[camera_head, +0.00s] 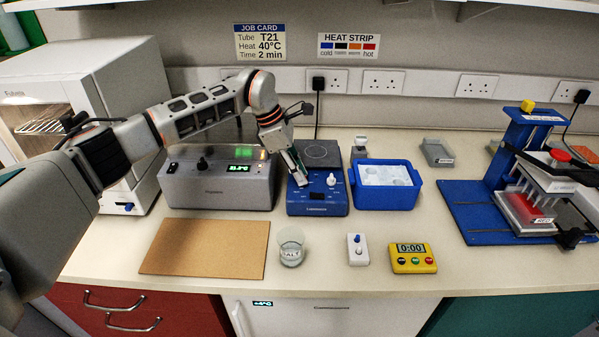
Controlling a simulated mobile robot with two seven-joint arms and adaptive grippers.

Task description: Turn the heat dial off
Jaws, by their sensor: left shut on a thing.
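A blue hotplate unit (318,207) with a dark top plate (318,153) stands at the middle of the bench. A white knob (331,180) shows on the right of its front panel. My left gripper (301,181) reaches down to the left of that panel. It is shut on what appears to be the heat dial, which its fingers hide. The dial's pointer and setting cannot be seen. My right gripper is not in view.
A grey heater box (220,190) with a black knob and green display stands left of the hotplate. A blue ice tray (387,198) is close on its right. A beaker (291,248), a small white switch box (358,250), a yellow timer (412,258) and a cork mat (205,248) lie in front.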

